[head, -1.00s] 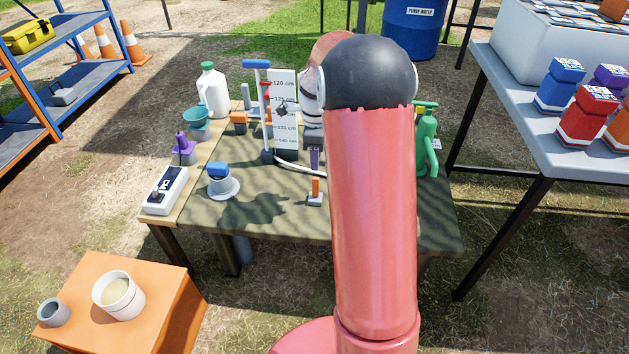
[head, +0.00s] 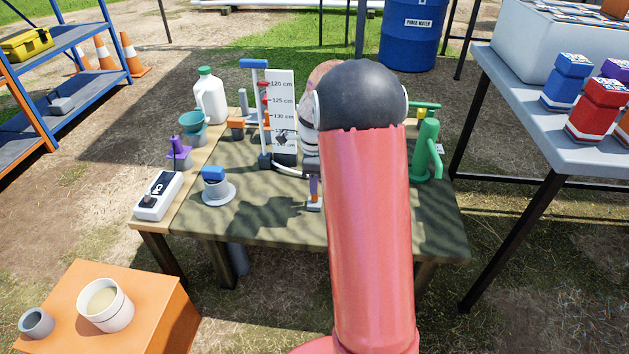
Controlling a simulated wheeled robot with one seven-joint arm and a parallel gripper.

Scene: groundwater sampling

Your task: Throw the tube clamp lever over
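A pale tube (head: 288,169) runs from the gauge stand toward the lever and passes out of sight behind my gripper. My arm hides the table to the right of the lever.
The gauge stand (head: 264,115) and its centimetre board (head: 283,90) rise close behind and left of my gripper. A blue-topped piece in a white dish (head: 218,193) stands left. A green pump (head: 427,150) stands right. The table's front is clear.

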